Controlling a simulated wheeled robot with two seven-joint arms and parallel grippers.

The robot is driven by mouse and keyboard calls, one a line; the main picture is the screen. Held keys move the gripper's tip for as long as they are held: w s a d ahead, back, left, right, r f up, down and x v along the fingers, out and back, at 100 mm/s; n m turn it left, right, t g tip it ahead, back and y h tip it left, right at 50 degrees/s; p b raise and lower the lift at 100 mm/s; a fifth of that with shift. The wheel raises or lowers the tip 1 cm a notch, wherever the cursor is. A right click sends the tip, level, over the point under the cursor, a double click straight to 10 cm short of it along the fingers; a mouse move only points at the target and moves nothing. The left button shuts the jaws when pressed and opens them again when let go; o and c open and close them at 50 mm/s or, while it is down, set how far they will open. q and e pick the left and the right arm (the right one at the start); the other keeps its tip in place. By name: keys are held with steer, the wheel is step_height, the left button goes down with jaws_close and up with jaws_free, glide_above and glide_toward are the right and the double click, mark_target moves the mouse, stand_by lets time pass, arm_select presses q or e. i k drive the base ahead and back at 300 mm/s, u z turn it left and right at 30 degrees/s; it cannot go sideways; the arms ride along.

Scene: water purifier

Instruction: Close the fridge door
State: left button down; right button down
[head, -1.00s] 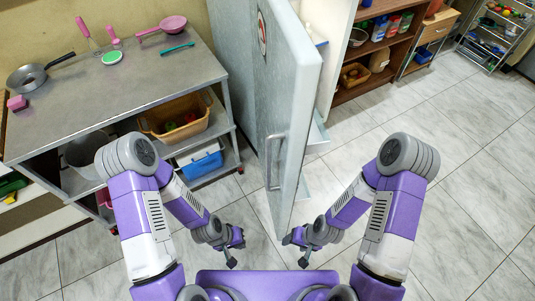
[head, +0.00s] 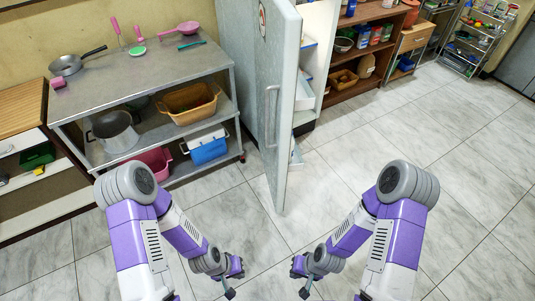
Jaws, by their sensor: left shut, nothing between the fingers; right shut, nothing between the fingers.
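The fridge door (head: 286,115) is pale grey and stands wide open, its edge facing me, with a long vertical handle (head: 271,115) on its left face. The fridge body (head: 235,40) is behind it, and white shelves show to the right of the door. My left gripper (head: 232,282) is shut and empty, low in the view, in front of and left of the door's lower edge. My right gripper (head: 301,281) is shut and empty, in front of and slightly right of that edge. Neither touches the door.
A metal table (head: 140,72) with pans and pink utensils stands left of the door, with bins and a pot on its lower shelves. A wooden shelf (head: 375,52) and a wire rack (head: 475,40) stand at the back right. The tiled floor on the right is clear.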

mark_target(282, 89)
steer(key=u, duration=1.05)
steer(key=i, duration=0.75)
steer(key=z, duration=0.25)
